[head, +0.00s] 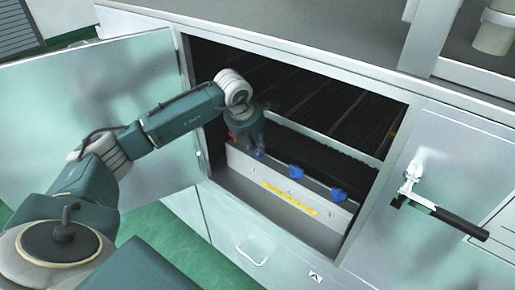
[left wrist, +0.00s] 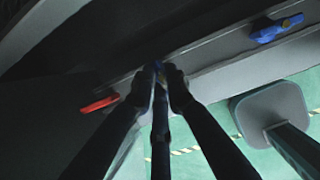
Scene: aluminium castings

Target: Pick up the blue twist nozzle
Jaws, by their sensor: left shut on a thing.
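My left gripper (head: 256,147) reaches through the open hatch and points down at the rail along the front of the compartment. It is shut on a blue nozzle (head: 258,154), mostly covered by the fingers. In the left wrist view, the gripper (left wrist: 158,80) has a finger on each side of a narrow blue piece (left wrist: 157,68). I cannot tell whether it is clear of the rail. Two other blue nozzles sit along the rail to the right, a middle one (head: 295,171) and a right one (head: 338,194). My right gripper is not in view.
A red piece (left wrist: 99,103) lies on the rail left of the gripper. The open door (head: 90,100) stands at the left and the hatch frame surrounds the arm. A black-handled latch (head: 440,213) juts out at the right. Dark slats (head: 320,100) fill the compartment behind.

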